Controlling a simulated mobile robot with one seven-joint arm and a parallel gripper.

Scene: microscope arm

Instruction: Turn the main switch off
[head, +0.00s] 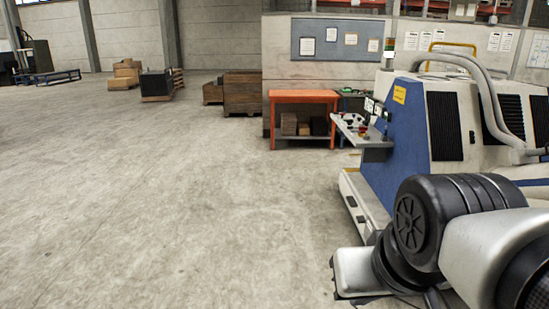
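A blue and white machine (402,130) stands at the right. On its left side is a control panel (374,108) with small dials, and a grey shelf (362,131) with small items juts out below it. A small red and yellow detail shows around the panel. It is too small here to tell which part is the main switch or how it is set. My arm fills the lower right corner in front of the machine and hides part of its base. My gripper is out of view.
An orange workbench (303,97) stands left of the machine by a partition with a notice board (337,39). Wooden crates (242,93) and a dark box on a pallet (155,84) stand farther back. The concrete floor (170,200) at left and centre is clear.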

